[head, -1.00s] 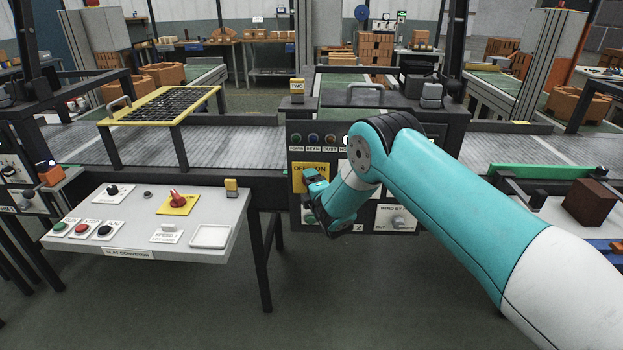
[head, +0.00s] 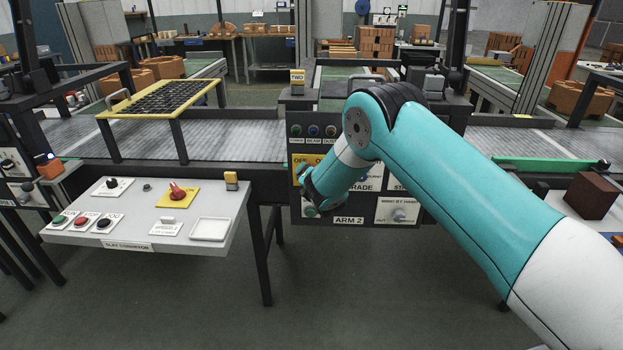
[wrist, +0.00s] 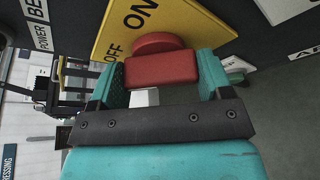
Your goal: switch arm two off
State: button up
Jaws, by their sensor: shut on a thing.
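The arm two panel (head: 298,215), labelled ARM 2, stands in the middle of the head view. Its yellow OFF/ON plate (head: 300,160) is partly covered by my wrist. In the wrist view the plate (wrist: 150,22) shows the words OFF and ON beside a red rotary switch (wrist: 160,70). My gripper (wrist: 163,75) has its teal fingers on both sides of the red switch and is shut on it. In the head view my gripper (head: 303,173) is at the plate and hides the switch. I cannot tell exactly which word the switch points to.
Left of the panel is a slat conveyor console (head: 190,215) with its own red switch (head: 177,191) on a yellow plate and several buttons. A green button (head: 311,211) sits low on the arm two panel. The floor in front is clear.

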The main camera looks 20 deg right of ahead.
dwell(0.5)
jog(key=o, duration=0.9)
jog(key=shift+b+v, duration=2.4)
jog(key=shift+v, duration=6.3)
